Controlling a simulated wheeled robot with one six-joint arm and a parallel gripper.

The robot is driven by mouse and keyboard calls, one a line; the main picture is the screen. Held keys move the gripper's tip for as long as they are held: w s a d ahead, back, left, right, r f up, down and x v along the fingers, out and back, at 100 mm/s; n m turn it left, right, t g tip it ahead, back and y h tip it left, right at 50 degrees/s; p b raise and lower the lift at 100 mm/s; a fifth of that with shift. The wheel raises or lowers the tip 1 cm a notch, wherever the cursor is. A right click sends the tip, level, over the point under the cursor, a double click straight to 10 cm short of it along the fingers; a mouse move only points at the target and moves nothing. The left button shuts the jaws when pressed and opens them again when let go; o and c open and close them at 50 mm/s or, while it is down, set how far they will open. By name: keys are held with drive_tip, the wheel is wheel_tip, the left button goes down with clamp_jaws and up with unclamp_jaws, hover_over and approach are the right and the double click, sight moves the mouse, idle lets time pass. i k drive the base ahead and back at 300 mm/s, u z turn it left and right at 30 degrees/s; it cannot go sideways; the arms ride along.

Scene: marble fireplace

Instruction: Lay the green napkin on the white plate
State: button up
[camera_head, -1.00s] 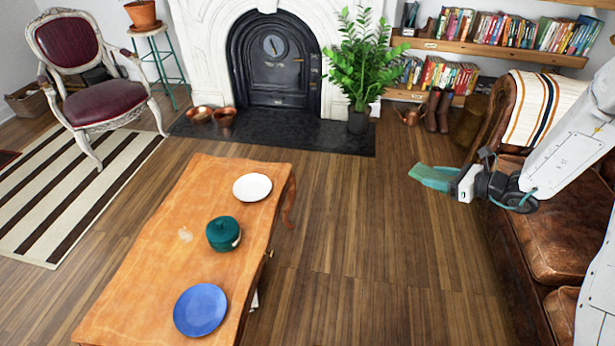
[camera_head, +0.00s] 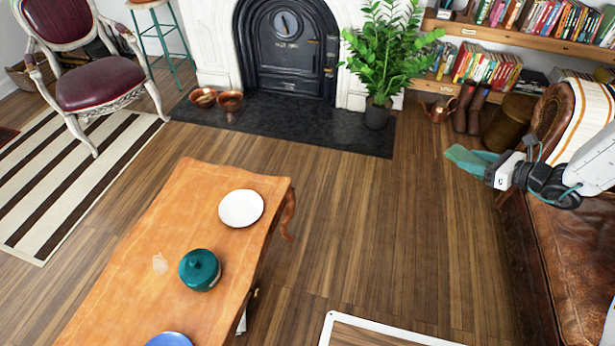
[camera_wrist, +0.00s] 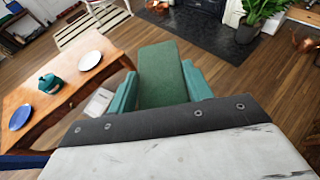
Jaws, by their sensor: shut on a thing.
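My gripper (camera_head: 473,160) is at the right in the head view, over the floor beside the sofa and well apart from the table. In the wrist view, its teal fingers (camera_wrist: 160,90) are shut on the green napkin (camera_wrist: 160,70), a flat dark green strip that sticks out beyond them. In the head view, napkin and fingers are hard to tell apart. The round white plate (camera_head: 241,208) lies empty on the far right part of the wooden table (camera_head: 150,235). It also shows in the wrist view (camera_wrist: 89,60), left of my gripper.
A lidded teal pot (camera_head: 199,269) stands near the white plate, and a blue plate (camera_head: 168,340) is cut off by the lower edge. A leather sofa (camera_head: 565,255) is at the right, a potted plant (camera_head: 388,50) at the back.

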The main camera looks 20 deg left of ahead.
sight(240, 209)
drive_tip(key=i, duration=0.9)
drive_tip(key=u, duration=1.75)
